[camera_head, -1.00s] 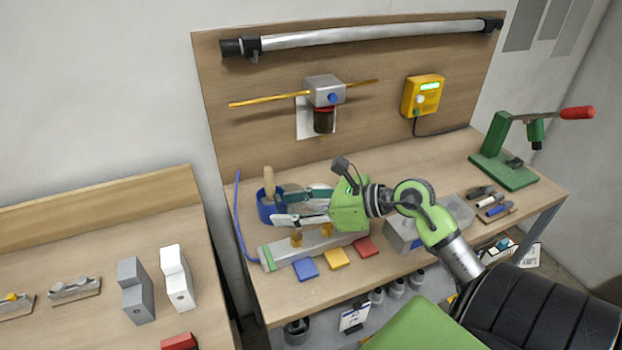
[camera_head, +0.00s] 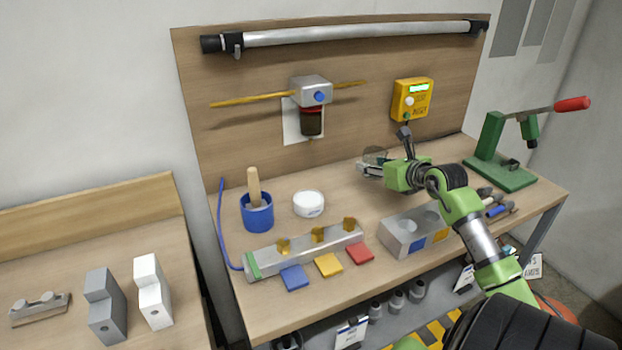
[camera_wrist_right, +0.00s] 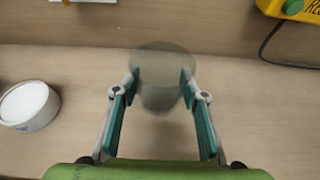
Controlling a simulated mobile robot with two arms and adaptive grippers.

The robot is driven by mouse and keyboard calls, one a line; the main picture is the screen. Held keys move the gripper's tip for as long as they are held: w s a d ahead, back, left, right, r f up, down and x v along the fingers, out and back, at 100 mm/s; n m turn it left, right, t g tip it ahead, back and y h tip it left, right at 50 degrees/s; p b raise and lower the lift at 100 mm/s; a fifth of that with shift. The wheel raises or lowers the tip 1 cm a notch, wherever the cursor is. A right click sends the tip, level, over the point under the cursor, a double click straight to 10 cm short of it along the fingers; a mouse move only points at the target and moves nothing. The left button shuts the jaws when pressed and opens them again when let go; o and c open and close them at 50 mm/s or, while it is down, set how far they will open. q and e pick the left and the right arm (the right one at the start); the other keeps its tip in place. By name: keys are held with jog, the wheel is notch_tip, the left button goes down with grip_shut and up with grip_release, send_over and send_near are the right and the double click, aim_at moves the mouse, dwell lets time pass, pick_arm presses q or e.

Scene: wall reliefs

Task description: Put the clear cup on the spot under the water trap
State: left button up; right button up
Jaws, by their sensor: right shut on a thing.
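The clear cup (camera_wrist_right: 160,78) is between the fingertips of my right gripper (camera_wrist_right: 160,85) in the right wrist view. The gripper is shut on it, and the cup looks upright. In the head view the cup (camera_head: 375,157) shows faintly at the tips of my right gripper (camera_head: 368,172), over the back of the bench. The water trap (camera_head: 312,108) hangs on the back panel, to the left of the cup, with a grey head, a blue knob and a dark bowl. The spot under it is not clearly marked in view. My left gripper is not in view.
A white round tub (camera_head: 308,204) and a blue pot with a brush (camera_head: 257,210) stand left of my gripper. A grey bar with yellow clips (camera_head: 305,250) lies in front. A yellow box (camera_head: 411,99) hangs above right.

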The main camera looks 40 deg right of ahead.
jog(key=w+a+p, duration=0.1)
jog(key=w+a, duration=0.2)
jog(key=w, duration=0.1)
jog(key=w+a+p, duration=0.1)
jog(key=w+a, duration=0.2)
jog(key=w, duration=0.2)
jog(key=w+a+p, duration=0.2)
jog(key=w+a, duration=0.2)
jog(key=shift+w+a+r, duration=0.1)
jog(key=shift+w, duration=0.3)
notch_tip(320, 180, down, 3)
jog(key=shift+r+p, duration=0.1)
jog(key=shift+p, duration=0.3)
jog(key=shift+f, duration=0.45)
jog(key=shift+f, duration=0.1)
jog(key=o, duration=1.2)
